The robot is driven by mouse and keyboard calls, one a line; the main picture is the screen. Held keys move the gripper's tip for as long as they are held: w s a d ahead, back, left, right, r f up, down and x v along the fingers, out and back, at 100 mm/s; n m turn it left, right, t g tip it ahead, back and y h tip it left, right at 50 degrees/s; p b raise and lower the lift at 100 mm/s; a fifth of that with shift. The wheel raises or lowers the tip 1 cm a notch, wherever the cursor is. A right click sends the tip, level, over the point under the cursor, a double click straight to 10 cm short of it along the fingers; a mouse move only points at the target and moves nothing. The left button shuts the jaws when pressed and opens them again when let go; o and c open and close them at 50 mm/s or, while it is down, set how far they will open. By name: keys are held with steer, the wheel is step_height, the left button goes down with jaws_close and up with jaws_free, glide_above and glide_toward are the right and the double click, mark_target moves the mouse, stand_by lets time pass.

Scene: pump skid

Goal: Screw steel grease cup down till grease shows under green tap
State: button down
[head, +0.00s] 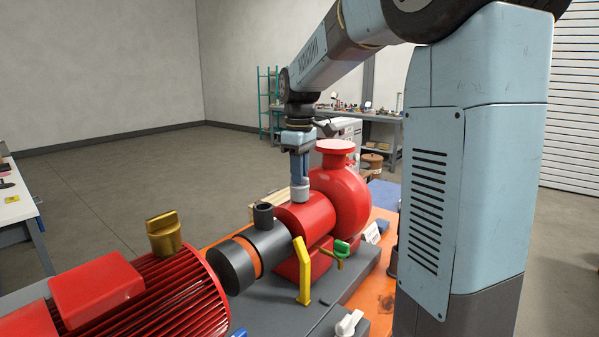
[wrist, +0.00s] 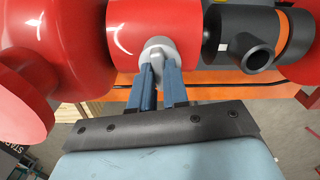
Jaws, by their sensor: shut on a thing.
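The steel grease cup (head: 300,190) stands upright on top of the red bearing housing (head: 308,216), and it also shows in the wrist view (wrist: 158,48). My gripper (head: 300,182) points straight down and is shut on the cup, with one blue finger on each side in the wrist view (wrist: 160,72). The green tap (head: 342,247) sits low on the near side of the housing, on a small brass-coloured fitting. No grease can be made out under the tap at this size.
A yellow bracket (head: 302,270) rises in front of the housing. The red pump casing (head: 340,190) is close on the right.

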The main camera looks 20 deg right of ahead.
steer(key=shift+m, duration=0.3)
steer(key=m, duration=0.8)
stand_by(0.5)
stand_by(0.3)
steer(key=c, duration=1.1)
jaws_free()
step_height(320, 180, up, 14)
steer(key=shift+f, duration=0.1)
